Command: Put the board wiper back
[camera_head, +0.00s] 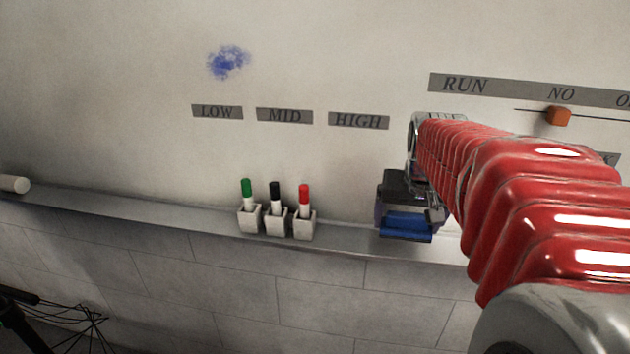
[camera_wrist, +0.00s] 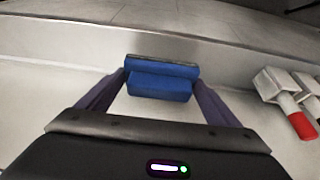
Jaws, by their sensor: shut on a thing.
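The board wiper (camera_head: 405,226) is a blue block at the ledge along the foot of the whiteboard, right of the marker holders. In the wrist view the blue wiper (camera_wrist: 160,82) sits between the two purple fingers of my gripper (camera_wrist: 160,88), with a thin grey layer along its far edge. My gripper (camera_head: 408,212) is shut on it. The wiper is close to the ledge (camera_head: 345,236); I cannot tell whether it touches it. My red arm hides part of the board and ledge to the right.
Green (camera_head: 247,193), black (camera_head: 275,195) and red (camera_head: 304,197) markers stand in white holders on the ledge, left of the wiper. A blue smudge (camera_head: 228,62) marks the board. LOW, MID and HIGH labels and an orange slider knob (camera_head: 558,116) are above. The ledge's left stretch is mostly clear.

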